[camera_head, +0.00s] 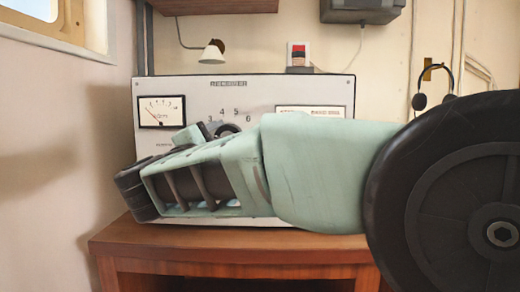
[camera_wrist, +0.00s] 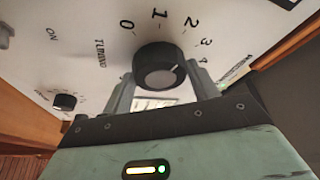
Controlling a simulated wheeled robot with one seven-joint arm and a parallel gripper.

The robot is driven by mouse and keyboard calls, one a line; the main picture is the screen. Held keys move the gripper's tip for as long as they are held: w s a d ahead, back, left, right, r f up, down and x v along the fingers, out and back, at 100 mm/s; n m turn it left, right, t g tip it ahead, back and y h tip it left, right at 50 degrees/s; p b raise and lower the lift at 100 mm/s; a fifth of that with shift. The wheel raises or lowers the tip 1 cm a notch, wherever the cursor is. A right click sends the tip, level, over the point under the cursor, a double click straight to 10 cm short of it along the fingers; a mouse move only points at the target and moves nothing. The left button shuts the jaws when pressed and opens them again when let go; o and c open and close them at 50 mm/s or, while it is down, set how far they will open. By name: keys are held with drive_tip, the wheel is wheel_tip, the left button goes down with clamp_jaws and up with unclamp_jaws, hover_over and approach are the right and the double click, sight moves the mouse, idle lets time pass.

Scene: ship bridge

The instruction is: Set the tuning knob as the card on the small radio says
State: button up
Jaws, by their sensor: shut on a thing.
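The tuning knob (camera_wrist: 158,68) is a round black knob on the white radio panel, with "TUNING" printed beside it. Its white line points up and to the right in the wrist view, roughly toward the 3–4 side of the scale; the exact mark is hard to tell. My gripper (camera_wrist: 162,76) is shut on the knob, one grey finger on each side. In the head view my arm hides the knob and part of the white radio (camera_head: 190,88). A small red, white and black item (camera_head: 299,54) stands on top; I cannot read any card there.
A smaller black knob (camera_wrist: 64,101) marked "ON" sits on the same panel. The radio rests on a wooden desk (camera_head: 230,245) and has a meter (camera_head: 161,111).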

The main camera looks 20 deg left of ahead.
drive_tip(key=m+g, duration=0.1)
drive_tip(key=m, duration=0.2)
drive_tip(key=m+g+b, duration=0.1)
drive_tip(key=m, duration=0.3)
drive_tip(key=m+g, duration=0.2)
drive_tip(key=m, duration=0.1)
drive_tip(key=shift+r+m+b, duration=0.3)
drive_tip(key=shift+r, duration=0.1)
drive_tip(key=shift+y, duration=0.4)
drive_tip(key=o, duration=0.9)
drive_tip(key=shift+o, duration=0.2)
drive_tip(key=s+a+r, duration=0.2)
drive_tip(key=s+r, duration=0.1)
drive_tip(key=s, duration=1.4)
drive_tip(key=shift+r+b, duration=0.2)
drive_tip(key=shift+b, duration=0.1)
